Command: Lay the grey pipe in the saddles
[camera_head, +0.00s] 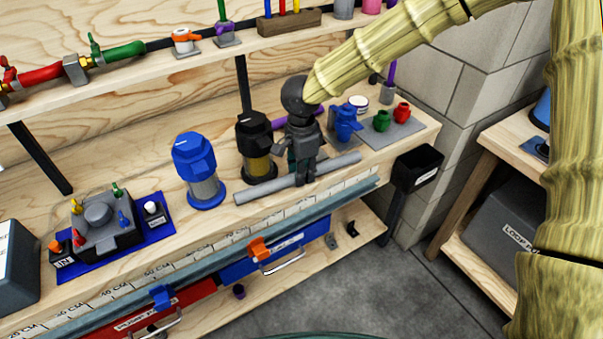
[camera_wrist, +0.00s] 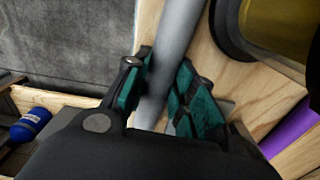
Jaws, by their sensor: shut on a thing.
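The grey pipe (camera_head: 262,191) lies slantwise along the bench top, in front of the filter housings, in the head view. My gripper (camera_head: 304,178) points down and is shut on it near its middle. In the wrist view the pipe (camera_wrist: 176,38) runs between the two green-padded fingers of my gripper (camera_wrist: 163,75). Whether the pipe touches the bench or hangs just above it, I cannot tell. I cannot make out the saddles with certainty; an orange clip (camera_head: 258,249) and a blue clip (camera_head: 161,296) sit along the bench's front edge.
A blue filter housing (camera_head: 199,168) and a black one with a yellow bowl (camera_head: 257,148) stand close behind the pipe. A blue valve (camera_head: 346,122) and green and red pots (camera_head: 382,121) stand to the right. A black bin (camera_head: 417,167) hangs at the bench's right end.

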